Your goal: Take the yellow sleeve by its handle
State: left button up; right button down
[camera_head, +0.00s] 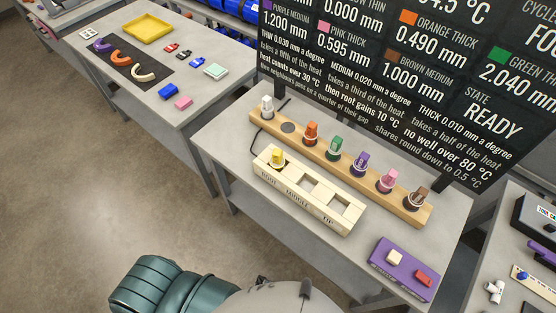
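The yellow sleeve (277,157) stands in the leftmost slot of a pale wooden box (300,205) on the middle table. Its top, where a handle would be, is small in this view and its shape is hard to make out. The sleeve's lower part is hidden in the slot. The other slots of the box look empty. Neither of my grippers shows; only a teal and grey part of my own body is at the bottom edge, apart from the sleeve.
Behind the box, a wooden rail (324,152) holds white, orange, green, purple, pink and brown sleeves, with one dark empty hole. A purple block (398,282) with two buttons sits at the table's front right. A black display board (410,80) stands behind the rail.

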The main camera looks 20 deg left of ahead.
aim_at(277, 160)
jog(key=j+z, duration=0.3)
jog(key=j, duration=0.35)
jog(key=k+j+z, duration=0.1)
jog(key=j+z, duration=0.2)
jog(key=j, duration=0.35)
